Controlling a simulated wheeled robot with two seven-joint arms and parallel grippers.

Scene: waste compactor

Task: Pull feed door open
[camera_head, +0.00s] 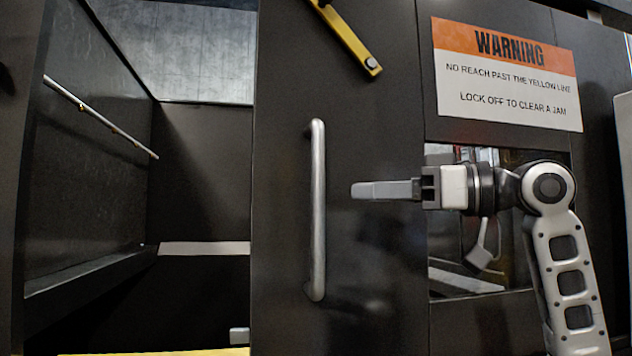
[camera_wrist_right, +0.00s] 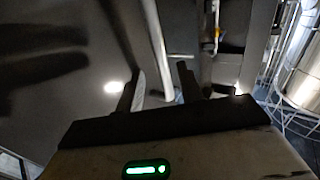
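The feed door appears to be the dark panel (camera_head: 375,265) in the middle of the head view, with a vertical silver bar handle (camera_head: 318,210) on it. My right gripper (camera_head: 362,190) is to the right of the handle and points left at its middle, with a small gap in the picture. In the right wrist view my right gripper's fingers (camera_wrist_right: 157,86) are spread and empty. A silver bar, likely the handle (camera_wrist_right: 156,38), runs ahead of the space between them. How far the fingers are from it in depth is unclear. My left gripper is not seen.
Left of the panel is an open dark bay (camera_head: 200,170) with a thin rod (camera_head: 100,118) on its side wall. A yellow bar (camera_head: 348,38) sits above the handle. A warning sign (camera_head: 507,75) is at upper right, above a window (camera_head: 470,275).

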